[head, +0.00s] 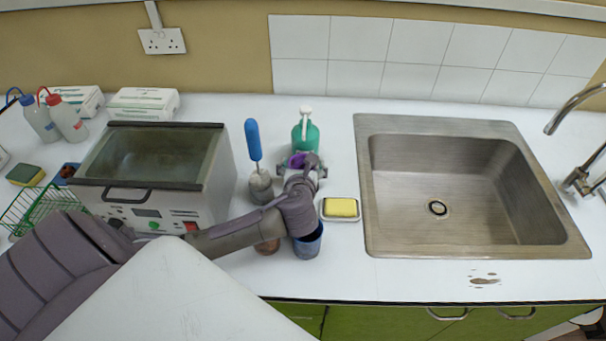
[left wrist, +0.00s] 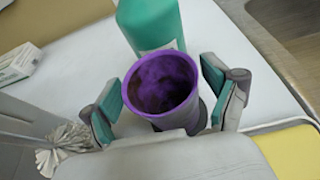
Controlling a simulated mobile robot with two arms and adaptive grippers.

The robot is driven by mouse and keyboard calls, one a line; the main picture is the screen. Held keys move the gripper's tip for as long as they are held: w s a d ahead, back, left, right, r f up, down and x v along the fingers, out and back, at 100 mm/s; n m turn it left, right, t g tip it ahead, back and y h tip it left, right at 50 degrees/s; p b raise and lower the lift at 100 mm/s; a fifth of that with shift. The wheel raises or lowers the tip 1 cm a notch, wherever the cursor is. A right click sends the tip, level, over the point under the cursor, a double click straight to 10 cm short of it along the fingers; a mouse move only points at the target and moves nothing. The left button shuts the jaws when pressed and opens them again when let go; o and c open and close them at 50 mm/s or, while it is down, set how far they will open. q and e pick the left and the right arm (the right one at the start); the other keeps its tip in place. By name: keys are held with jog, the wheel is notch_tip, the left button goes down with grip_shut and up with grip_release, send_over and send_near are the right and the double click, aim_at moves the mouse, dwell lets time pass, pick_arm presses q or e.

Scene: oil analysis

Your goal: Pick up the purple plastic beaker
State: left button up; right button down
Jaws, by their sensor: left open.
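The purple plastic beaker (left wrist: 161,84) stands upright in the left wrist view, its open mouth toward the camera. In the head view only a bit of the purple beaker (head: 297,160) shows; my gripper and wrist hide most of it. My left gripper (left wrist: 160,95) is open, with one teal-padded finger on each side of the beaker. It also shows in the head view (head: 301,168), in front of the green bottle. My right gripper is not in view.
A green pump bottle (head: 305,136) stands just behind the beaker. A brush with a blue handle (head: 253,140) is to the left, a yellow sponge (head: 341,207) to the right. A blue cup (head: 308,243) sits in front. A water bath (head: 150,170) and sink (head: 440,185) flank this area.

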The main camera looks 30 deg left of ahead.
pick_arm(q)
jog(key=shift+x, duration=1.45)
jog(key=shift+d, duration=0.15)
jog(key=c, duration=1.1)
jog(key=shift+o, duration=0.2)
